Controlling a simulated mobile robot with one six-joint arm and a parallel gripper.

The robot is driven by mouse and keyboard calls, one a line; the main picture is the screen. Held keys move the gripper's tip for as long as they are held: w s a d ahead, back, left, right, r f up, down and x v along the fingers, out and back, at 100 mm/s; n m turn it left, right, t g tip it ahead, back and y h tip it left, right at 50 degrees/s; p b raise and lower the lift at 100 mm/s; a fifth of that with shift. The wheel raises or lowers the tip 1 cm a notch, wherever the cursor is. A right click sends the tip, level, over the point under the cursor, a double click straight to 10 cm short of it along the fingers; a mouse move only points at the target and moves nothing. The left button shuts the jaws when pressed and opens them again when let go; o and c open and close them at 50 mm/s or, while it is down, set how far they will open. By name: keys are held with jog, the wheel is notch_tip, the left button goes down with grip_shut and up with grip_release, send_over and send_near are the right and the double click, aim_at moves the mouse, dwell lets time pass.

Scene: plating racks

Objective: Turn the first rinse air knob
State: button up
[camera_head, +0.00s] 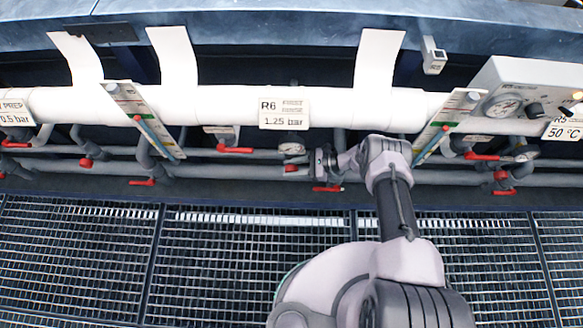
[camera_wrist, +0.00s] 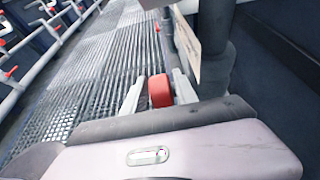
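The sign reading R6 First Rinse 1.25 bar (camera_head: 284,108) hangs on the white pipe. Below it, a small red knob (camera_head: 291,168) sits under a round gauge (camera_head: 291,148). My gripper (camera_head: 316,162) is just right of this knob, at the end of my arm. In the wrist view the red knob (camera_wrist: 160,91) lies between the two pale fingers of my gripper (camera_wrist: 159,84). A narrow gap shows between knob and fingers, so the gripper looks open around it. The knob's far side and any contact are hidden.
Red lever handles line the grey pipes, including one below my gripper (camera_head: 327,189) and one to the left (camera_head: 235,150). Sloping flow tubes (camera_head: 145,121) stand on both sides. Grating (camera_head: 240,260) covers the floor. A signboard (camera_wrist: 187,45) and dark pipe rise close by in the wrist view.

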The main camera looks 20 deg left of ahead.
grip_shut()
jog(key=shift+d+y, duration=0.1)
jog(key=shift+y, duration=0.7)
grip_release()
jog(key=v, duration=0.7)
jog(key=shift+w+d, duration=0.2)
jog(key=shift+d, duration=0.05)
jog(key=shift+r, duration=0.1)
